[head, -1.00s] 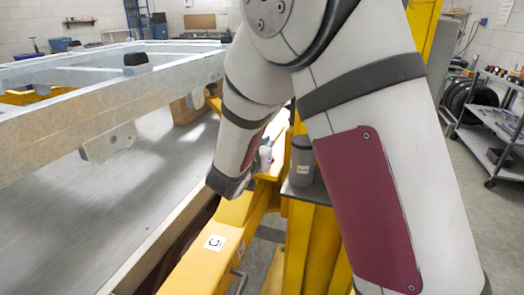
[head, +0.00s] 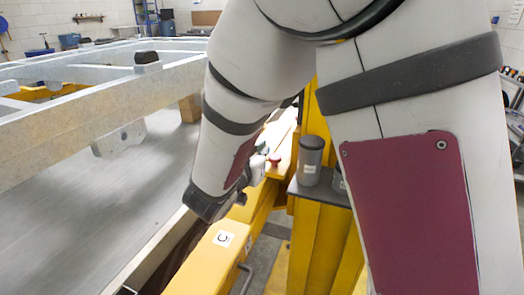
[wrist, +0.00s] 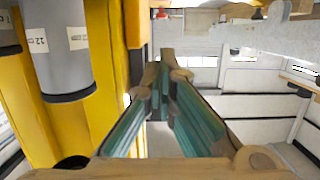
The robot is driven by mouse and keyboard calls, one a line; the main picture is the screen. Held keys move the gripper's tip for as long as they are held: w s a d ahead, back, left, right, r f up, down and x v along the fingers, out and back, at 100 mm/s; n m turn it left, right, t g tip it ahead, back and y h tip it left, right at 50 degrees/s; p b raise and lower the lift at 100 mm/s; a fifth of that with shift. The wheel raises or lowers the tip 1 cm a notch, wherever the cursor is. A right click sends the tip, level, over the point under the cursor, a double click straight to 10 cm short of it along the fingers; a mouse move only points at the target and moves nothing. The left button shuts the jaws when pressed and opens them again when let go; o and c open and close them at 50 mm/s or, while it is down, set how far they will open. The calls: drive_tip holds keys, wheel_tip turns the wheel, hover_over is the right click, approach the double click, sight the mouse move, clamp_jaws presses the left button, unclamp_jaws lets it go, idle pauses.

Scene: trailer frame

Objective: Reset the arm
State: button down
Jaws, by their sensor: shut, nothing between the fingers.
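My gripper (wrist: 160,80) shows in the wrist view with its two teal-padded fingers running forward and their tips together. Nothing shows between them. In the head view my arm reaches down beside the yellow structure, and its wrist end hangs near a yellow beam (head: 205,265) marked C. The fingertips cannot be made out there.
A galvanised trailer frame (head: 65,128) fills the left of the head view. A grey labelled cylinder (wrist: 62,55) is close left of my fingers in the wrist view.

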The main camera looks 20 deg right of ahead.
drive_tip(key=s+a+r+n+g+y+p, duration=0.2)
drive_tip(key=s+a+r+n+y, duration=0.35)
drive_tip(key=s+r+y, duration=0.55)
drive_tip(key=s+d+f+n+g+h+p, duration=0.1)
drive_tip(key=s+d+g, duration=0.2)
drive_tip(key=s, duration=0.8)
drive_tip(key=s+d+f+g, duration=0.2)
drive_tip(key=s+d, duration=0.4)
drive_tip(key=s, duration=0.5)
drive_tip(key=shift+s+d+n+g+h+p, duration=0.25)
drive_tip(key=shift+n+g+h+p, duration=0.15)
drive_tip(key=shift+g, duration=0.3)
drive_tip(key=shift+a, duration=0.1)
